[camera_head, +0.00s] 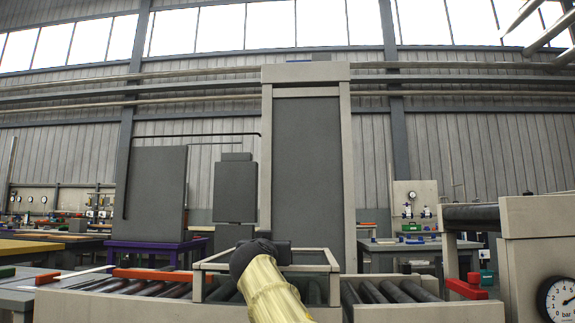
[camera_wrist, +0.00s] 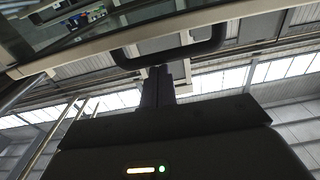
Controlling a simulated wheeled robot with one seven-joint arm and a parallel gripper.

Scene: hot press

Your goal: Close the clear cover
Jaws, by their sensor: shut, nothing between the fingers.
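The clear cover (camera_head: 312,257) is a pale box frame with see-through panels over the roller conveyor in the head view. In the wrist view its pale frame (camera_wrist: 105,45) and glassy panel cross the upper part. A dark bar handle (camera_wrist: 185,53) is on the frame. My gripper (camera_wrist: 157,72) is shut and empty, its fingertips at the handle's lower edge in that view; I cannot tell if they touch it. In the head view my dark gripper and yellow arm (camera_head: 262,285) stand in front of the cover and hide part of it.
Conveyor rollers (camera_head: 385,292) run left and right of the cover. A tall grey press panel (camera_head: 307,150) stands behind. A pressure gauge (camera_head: 563,299) and a red lever (camera_head: 466,287) are at the right.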

